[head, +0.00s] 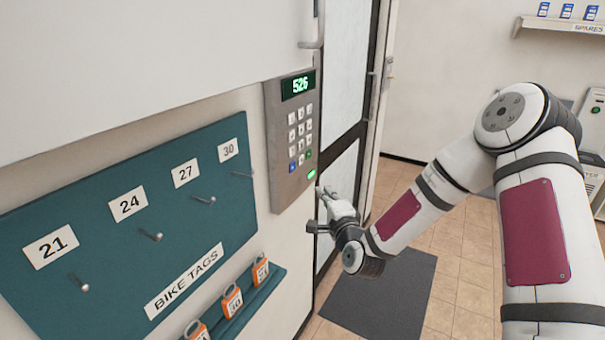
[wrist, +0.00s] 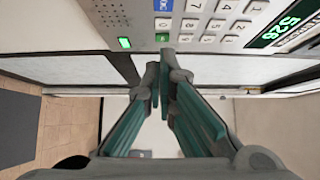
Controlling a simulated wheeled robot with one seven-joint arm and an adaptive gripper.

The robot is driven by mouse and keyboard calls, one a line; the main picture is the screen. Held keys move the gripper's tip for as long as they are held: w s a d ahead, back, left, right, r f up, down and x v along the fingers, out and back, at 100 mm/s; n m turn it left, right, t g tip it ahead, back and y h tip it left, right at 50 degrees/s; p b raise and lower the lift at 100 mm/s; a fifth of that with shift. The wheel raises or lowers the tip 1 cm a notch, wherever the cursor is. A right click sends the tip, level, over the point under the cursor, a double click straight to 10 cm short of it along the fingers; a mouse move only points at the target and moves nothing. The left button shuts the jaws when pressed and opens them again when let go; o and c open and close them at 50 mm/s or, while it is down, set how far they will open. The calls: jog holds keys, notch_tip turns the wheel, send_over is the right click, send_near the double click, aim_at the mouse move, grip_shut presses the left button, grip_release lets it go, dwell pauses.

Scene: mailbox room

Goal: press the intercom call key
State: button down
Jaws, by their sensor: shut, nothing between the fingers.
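The intercom panel (head: 283,175) is a grey wall unit with a lit display (head: 298,85) reading 526. Below it is a keypad of pale keys. A blue key (head: 293,166) and a green key (head: 308,154) sit in the bottom row; their markings are too small to read for sure in the head view. My gripper (head: 321,191) is shut and empty, just right of the panel's lower edge. In the wrist view, my fingertips (wrist: 161,72) lie close below the green key (wrist: 162,37), with the blue key (wrist: 163,5) farther up. I cannot tell any contact.
A green light (head: 312,174) glows low on the panel. A teal bike tag board (head: 110,240) with hooks is left of it, above a ledge with orange tags (head: 232,301). A glazed door (head: 345,70) stands right of the panel. A dark mat (head: 385,290) lies on the floor.

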send_near(291, 167)
jog(key=w+d+f, duration=0.1)
jog(key=w+d, duration=0.4)
jog(key=shift+w+a, duration=1.5)
jog(key=shift+a, duration=0.15)
jog(key=shift+f, duration=0.1)
